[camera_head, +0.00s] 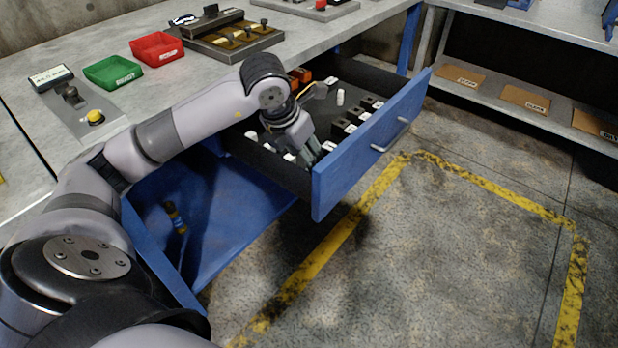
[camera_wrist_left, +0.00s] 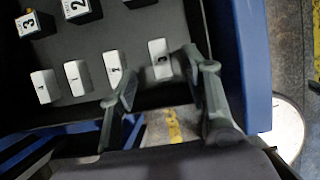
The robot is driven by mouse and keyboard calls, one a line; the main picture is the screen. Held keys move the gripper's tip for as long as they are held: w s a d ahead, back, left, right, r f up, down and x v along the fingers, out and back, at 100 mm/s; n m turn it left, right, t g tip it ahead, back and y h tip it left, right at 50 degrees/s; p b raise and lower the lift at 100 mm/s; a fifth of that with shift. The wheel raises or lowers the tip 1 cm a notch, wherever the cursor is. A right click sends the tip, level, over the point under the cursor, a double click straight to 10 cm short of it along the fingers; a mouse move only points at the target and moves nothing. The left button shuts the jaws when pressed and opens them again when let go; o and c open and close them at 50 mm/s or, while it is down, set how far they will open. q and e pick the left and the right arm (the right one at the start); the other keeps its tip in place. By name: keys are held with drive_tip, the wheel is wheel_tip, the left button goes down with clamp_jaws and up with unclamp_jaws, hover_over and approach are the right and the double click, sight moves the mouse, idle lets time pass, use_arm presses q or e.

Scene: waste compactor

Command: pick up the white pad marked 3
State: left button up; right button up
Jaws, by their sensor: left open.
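Several white pads stand in a row on the dark floor of the open drawer in the left wrist view. The rightmost white pad (camera_wrist_left: 160,59) has a dark mark that I cannot read for sure. Another white pad (camera_wrist_left: 115,68) stands to its left; its mark is also unclear. My left gripper (camera_wrist_left: 168,76) is open, its fingers reaching toward the rightmost pad, one on each side of it. In the head view my left gripper (camera_head: 308,150) points down into the drawer near its front left corner and hides part of the row. My right gripper is not in view.
Black blocks with white tops marked 3 (camera_wrist_left: 28,22) and 2 (camera_wrist_left: 77,8) sit further in. The blue drawer front (camera_head: 372,140) stands close to the gripper. A green bin (camera_head: 112,72) and a red bin (camera_head: 157,48) are on the bench (camera_head: 95,40).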

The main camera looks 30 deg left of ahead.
use_arm(q)
drive_tip(key=x, duration=0.7)
drive_tip(key=shift+a+f+b, duration=0.1)
drive_tip(key=shift+f+b, duration=0.1)
drive_tip(key=shift+b, duration=0.15)
clamp_jaws()
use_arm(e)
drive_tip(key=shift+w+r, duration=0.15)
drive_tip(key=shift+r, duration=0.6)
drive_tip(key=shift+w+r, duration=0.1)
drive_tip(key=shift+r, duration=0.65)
use_arm(q)
drive_tip(key=shift+r, duration=0.1)
